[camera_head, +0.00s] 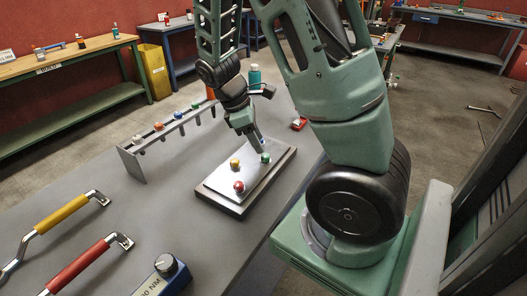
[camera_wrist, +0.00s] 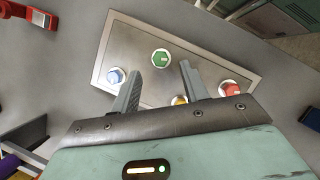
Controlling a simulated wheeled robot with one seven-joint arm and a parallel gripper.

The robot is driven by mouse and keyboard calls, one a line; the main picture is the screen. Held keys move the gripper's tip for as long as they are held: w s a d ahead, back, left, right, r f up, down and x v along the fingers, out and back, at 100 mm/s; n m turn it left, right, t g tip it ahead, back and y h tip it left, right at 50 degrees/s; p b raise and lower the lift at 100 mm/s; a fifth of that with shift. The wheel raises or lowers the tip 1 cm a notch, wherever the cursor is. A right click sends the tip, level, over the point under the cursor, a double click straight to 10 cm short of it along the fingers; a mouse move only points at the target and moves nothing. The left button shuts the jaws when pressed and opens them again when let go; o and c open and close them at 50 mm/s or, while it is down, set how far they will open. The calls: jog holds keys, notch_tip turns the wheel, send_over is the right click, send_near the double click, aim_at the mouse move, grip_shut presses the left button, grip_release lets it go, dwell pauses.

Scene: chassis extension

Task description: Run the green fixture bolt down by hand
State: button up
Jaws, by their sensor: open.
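In the head view my gripper (camera_head: 259,146) is close to the green bolt. A blue bolt (camera_wrist: 116,76), a yellow bolt (camera_wrist: 180,100) and a red bolt (camera_wrist: 229,88) also sit on the plate.
A rack (camera_head: 165,134) with several coloured bolts stands left of the plate. A yellow-handled tool (camera_head: 60,214), a red-handled tool (camera_head: 78,270) and a blue torque device (camera_head: 165,274) lie at the front. A teal bottle (camera_head: 254,76) and a red object (camera_head: 298,124) are behind.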

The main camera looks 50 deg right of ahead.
aim_at(265, 155)
jog(key=shift+x, duration=2.6)
jog(key=shift+w, duration=0.1)
grip_shut()
